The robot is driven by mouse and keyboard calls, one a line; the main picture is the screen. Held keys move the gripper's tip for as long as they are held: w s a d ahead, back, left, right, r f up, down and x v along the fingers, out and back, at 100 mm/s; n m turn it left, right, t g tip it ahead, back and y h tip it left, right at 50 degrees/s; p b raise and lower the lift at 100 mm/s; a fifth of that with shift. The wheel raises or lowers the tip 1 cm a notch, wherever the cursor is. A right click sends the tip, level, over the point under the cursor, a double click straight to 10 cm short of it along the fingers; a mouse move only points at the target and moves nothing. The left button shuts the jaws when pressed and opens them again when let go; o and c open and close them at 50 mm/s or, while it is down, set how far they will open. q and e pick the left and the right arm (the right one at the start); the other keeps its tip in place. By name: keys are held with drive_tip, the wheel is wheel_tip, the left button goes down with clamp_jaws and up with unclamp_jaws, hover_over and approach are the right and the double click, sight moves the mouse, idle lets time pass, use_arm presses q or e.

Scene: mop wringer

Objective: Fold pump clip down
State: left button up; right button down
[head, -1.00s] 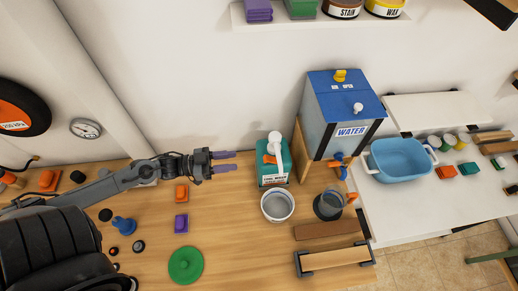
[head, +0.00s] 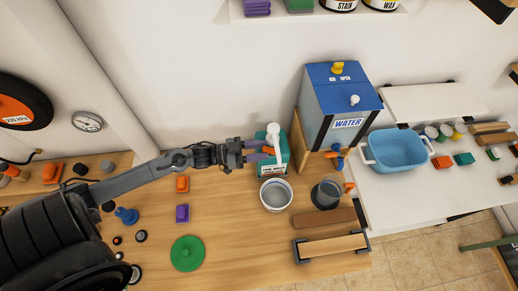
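A teal bottle (head: 263,171) with a white pump top (head: 273,132) stands upright on the wooden table, at the wall. An orange part, likely the clip, showed on the bottle's left side earlier; now my gripper's fingers largely cover that spot. My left gripper (head: 262,150) reaches in from the left with its two purple fingers apart, one above the other in the picture, at the bottle's upper left side. I cannot tell whether the fingers touch it. My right gripper is not in view.
A blue water tank (head: 340,105) on a wooden stand is close on the right. A green disc (head: 187,253) lies nearer on the table.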

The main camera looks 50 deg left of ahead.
use_arm(q)
drive_tip(key=shift+c, duration=0.3)
clamp_jaws()
drive_tip(key=shift+f+t+h+b, duration=0.35)
drive_tip(key=shift+f+b, duration=0.2)
drive_tip(key=shift+b, duration=0.45)
drive_tip(key=shift+r, duration=0.2)
drive_tip(key=shift+o, duration=0.3)
unclamp_jaws()
drive_tip(key=shift+s, duration=0.1)
